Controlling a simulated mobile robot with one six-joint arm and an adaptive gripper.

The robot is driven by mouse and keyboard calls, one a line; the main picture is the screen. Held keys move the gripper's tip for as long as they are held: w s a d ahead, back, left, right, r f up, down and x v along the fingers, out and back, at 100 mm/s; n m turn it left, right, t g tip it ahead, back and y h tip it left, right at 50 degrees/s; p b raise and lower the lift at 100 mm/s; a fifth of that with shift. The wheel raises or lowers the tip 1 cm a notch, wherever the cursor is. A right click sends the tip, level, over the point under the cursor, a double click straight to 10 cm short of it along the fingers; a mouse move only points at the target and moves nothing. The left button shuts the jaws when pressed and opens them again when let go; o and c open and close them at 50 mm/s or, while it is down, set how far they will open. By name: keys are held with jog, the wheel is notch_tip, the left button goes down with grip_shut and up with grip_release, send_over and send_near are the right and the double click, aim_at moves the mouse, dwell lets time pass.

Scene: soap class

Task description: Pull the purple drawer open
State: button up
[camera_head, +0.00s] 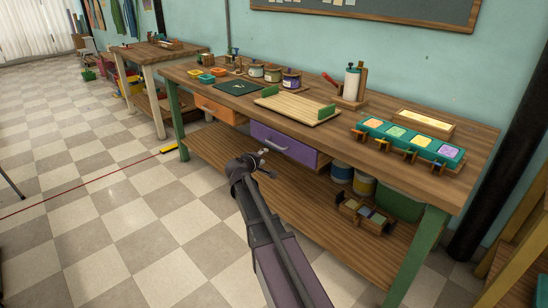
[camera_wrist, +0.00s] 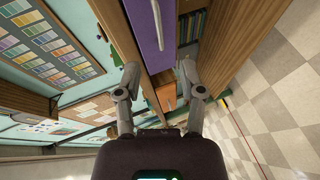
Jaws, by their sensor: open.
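The purple drawer (camera_head: 300,150) hangs under the workbench top, with a pale bar handle (camera_head: 268,143) on its front. It looks shut. My gripper (camera_head: 260,160) is in front of the drawer and a little below its handle in the head view, empty. In the wrist view, the purple drawer (camera_wrist: 145,30) is at the top with its handle (camera_wrist: 158,22) running upright in the picture. My two fingers are spread wide, with the fingertips (camera_wrist: 160,69) below the handle's end in that picture. I see no contact with the handle.
An orange drawer (camera_head: 218,107) sits left of the purple one. The workbench (camera_head: 390,110) carries a wooden board (camera_head: 298,107), jars and a teal tray (camera_head: 412,140). Its lower shelf (camera_head: 330,220) holds tins and a small crate. The floor in front is clear.

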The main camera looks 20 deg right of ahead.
aim_at(274, 145)
jog(key=shift+w+d+f+n+t+b, duration=0.1)
jog(key=shift+w+f+n+t+b, duration=0.3)
jog(key=shift+w+b, duration=0.25)
jog(key=shift+w+d+f+n+t+b, duration=0.1)
jog(key=shift+w+f+n+t+b, duration=0.3)
jog(key=shift+w, duration=0.4)
jog(key=shift+r, duration=0.1)
jog(key=b+x, duration=0.2)
jog(key=x, duration=1.1)
jog(key=shift+w+d+b, duration=0.15)
jog(key=shift+d+b, duration=0.25)
grip_shut()
